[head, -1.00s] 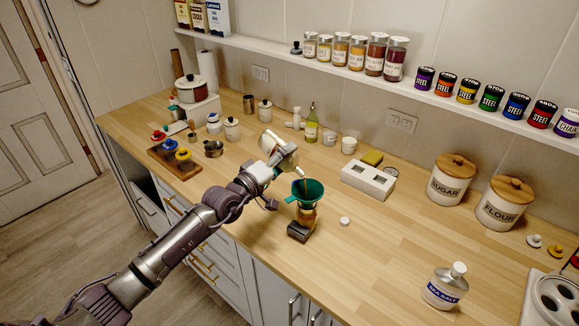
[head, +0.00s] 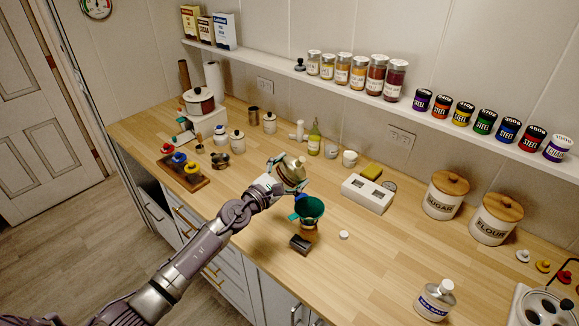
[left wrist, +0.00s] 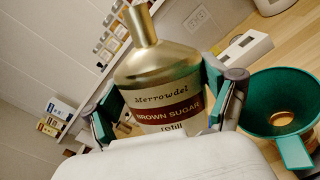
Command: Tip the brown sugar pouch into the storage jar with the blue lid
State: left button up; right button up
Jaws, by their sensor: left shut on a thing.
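My left gripper (head: 284,190) is shut on the gold brown sugar pouch (head: 289,171), above the counter and just behind and left of the teal funnel (head: 310,209). In the left wrist view the pouch (left wrist: 158,70) shows its brown sugar label and narrow spout, gripped from both sides by the left gripper's fingers (left wrist: 165,105). The funnel (left wrist: 277,104) is beside it at the right, with a brownish hole at its bottom. The funnel sits in a small amber-brown vessel (head: 308,231); its lid is not seen there.
A white box (head: 367,194) and sugar and flour canisters (head: 446,195) stand behind and right. The front middle of the counter is clear.

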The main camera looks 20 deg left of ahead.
aim_at(292, 160)
pick_arm(q)
jog(key=shift+d+r+n, duration=0.1)
jog(key=shift+r+n, duration=0.2)
notch_tip(292, 160, up, 2)
jog(key=shift+r+p, duration=0.2)
jog(key=shift+p, duration=0.25)
jog(key=shift+r, duration=0.85)
